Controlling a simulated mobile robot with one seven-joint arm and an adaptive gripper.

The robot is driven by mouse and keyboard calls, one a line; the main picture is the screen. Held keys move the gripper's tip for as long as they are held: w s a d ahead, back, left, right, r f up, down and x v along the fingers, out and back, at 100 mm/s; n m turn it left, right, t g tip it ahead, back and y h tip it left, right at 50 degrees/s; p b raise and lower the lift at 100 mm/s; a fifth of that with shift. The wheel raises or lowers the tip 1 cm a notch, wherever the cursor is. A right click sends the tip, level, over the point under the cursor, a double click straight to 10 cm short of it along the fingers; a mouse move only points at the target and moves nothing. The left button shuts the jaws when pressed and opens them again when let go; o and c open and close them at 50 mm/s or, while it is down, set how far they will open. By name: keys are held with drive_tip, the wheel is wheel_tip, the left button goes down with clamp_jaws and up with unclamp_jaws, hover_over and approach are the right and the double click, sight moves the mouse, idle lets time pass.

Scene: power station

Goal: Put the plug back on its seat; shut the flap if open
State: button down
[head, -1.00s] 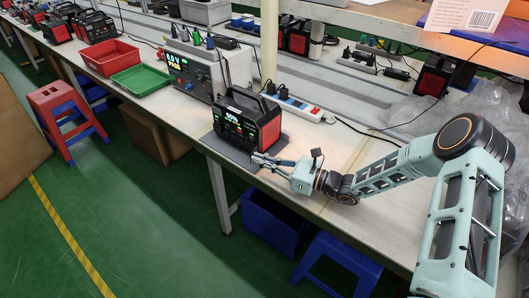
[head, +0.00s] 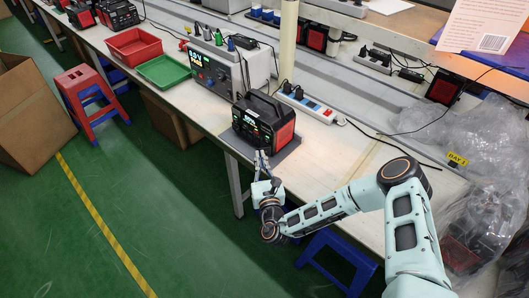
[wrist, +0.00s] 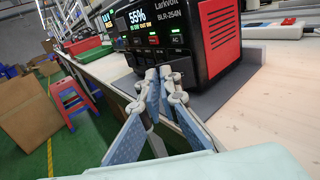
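The power station (head: 264,119) is a black box with a red side panel, a carry handle and a lit screen. It stands upright on a grey mat (head: 285,152) at the table's front edge. In the wrist view the power station (wrist: 185,40) shows "55%" and green lit buttons. My gripper (head: 262,156) is low in front of its face; in the wrist view my gripper (wrist: 162,72) points at the lower front, fingertips close together. I cannot tell whether they meet or hold anything small.
A bench instrument (head: 217,70) stands behind left, with a green tray (head: 163,71) and red tray (head: 132,46) beyond. A white power strip (head: 306,104) lies behind the power station. A red and blue stool (head: 90,95) stands on the floor. The table right of the mat is clear.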

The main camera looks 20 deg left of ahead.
sight(262, 142)
drive_tip(key=m+h, duration=0.1)
drive_tip(key=a+m+t+h+p, duration=0.1)
drive_tip(key=h, duration=0.2)
drive_tip(key=shift+w+a+m+t, duration=0.25)
drive_tip(key=shift+a+m+t, duration=0.05)
drive_tip(key=shift+m, duration=0.1)
drive_tip(key=m+h, duration=0.1)
drive_tip(key=h, duration=0.1)
drive_tip(key=w+m+h+b, duration=0.1)
drive_tip(key=h, duration=0.1)
drive_tip(key=a+m+h, duration=0.1)
drive_tip(key=shift+w+f+m+t+h, duration=0.15)
drive_tip(key=shift+f+m+t+h, duration=0.15)
drive_tip(key=shift+h, duration=0.1)
drive_tip(key=m+h+b, duration=0.1)
drive_tip(key=w+m+h+b, duration=0.1)
drive_tip(key=h, duration=0.1)
drive_tip(key=m+h+b, duration=0.1)
drive_tip(key=shift+w+a+r+g+h+b, duration=0.2)
drive_tip(key=shift+a+g+h+b, duration=0.1)
drive_tip(key=shift+a+g+b, duration=0.1)
drive_tip(key=shift+w+m+g+h+b, duration=0.2)
drive_tip(key=shift+m+g+h+b, duration=0.15)
drive_tip(key=shift+h, duration=0.25)
drive_tip(key=shift+w+r, duration=0.15)
drive_tip(key=shift+r, duration=0.1)
drive_tip(key=c, duration=2.2)
unclamp_jaws()
